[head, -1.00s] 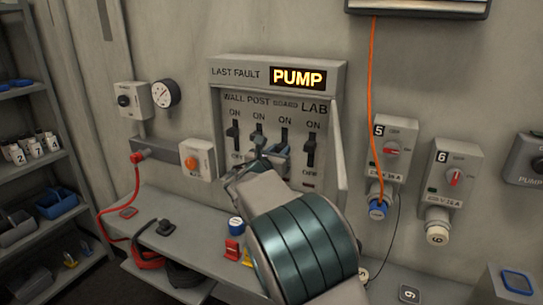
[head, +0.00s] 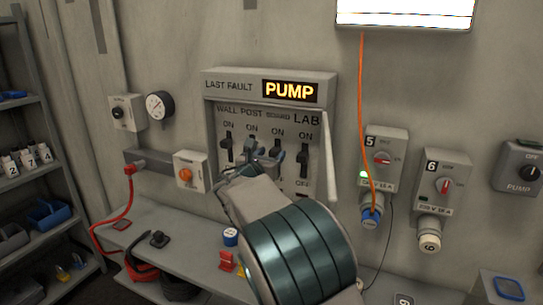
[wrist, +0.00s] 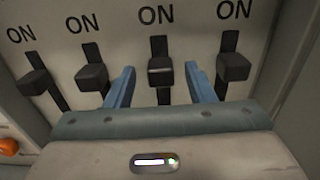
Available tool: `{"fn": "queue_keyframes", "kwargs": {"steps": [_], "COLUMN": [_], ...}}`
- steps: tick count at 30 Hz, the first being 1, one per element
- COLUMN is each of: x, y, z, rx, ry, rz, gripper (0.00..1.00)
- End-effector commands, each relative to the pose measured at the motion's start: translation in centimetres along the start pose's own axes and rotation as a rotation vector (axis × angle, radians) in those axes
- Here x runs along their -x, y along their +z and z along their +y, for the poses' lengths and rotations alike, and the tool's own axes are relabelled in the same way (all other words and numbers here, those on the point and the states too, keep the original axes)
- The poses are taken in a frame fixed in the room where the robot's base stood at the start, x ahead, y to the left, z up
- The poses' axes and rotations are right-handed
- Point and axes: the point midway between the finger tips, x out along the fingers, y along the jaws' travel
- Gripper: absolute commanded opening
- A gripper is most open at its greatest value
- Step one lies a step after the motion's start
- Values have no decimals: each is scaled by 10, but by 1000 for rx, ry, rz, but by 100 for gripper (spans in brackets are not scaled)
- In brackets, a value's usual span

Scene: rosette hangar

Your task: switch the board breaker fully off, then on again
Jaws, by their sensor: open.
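The breaker panel (head: 211,135) on the wall carries levers labelled WALL, POST, BOARD and LAB, each with ON above. The board breaker (wrist: 160,70) is the third black lever from the left. In the wrist view it sits high in its slot, level with its neighbours, near its ON mark. My gripper (wrist: 160,88) is open, with one blue finger on each side of this lever. I cannot tell whether it touches the lever. In the head view my gripper (head: 265,156) and arm hide part of the board breaker and its slot.
A lit PUMP fault display (head: 291,91) tops the panel. To the right are socket 5 (head: 387,150), with a green light and orange cable, and socket 6 (head: 444,182). A white lit screen (head: 405,12) hangs above. A bench (head: 190,236) runs below.

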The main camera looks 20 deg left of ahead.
Motion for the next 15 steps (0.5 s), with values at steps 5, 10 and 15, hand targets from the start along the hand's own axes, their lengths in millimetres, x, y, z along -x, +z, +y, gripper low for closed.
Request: {"fn": "queue_keyframes", "kwargs": {"steps": [5,10,15], "x": [39,78,108], "y": [-4,-4,-2], "z": [1,1,1], "rx": [-4,-3,-3], "ry": [5,5,3], "rz": [0,0,-1], "gripper": [49,49,49]}}
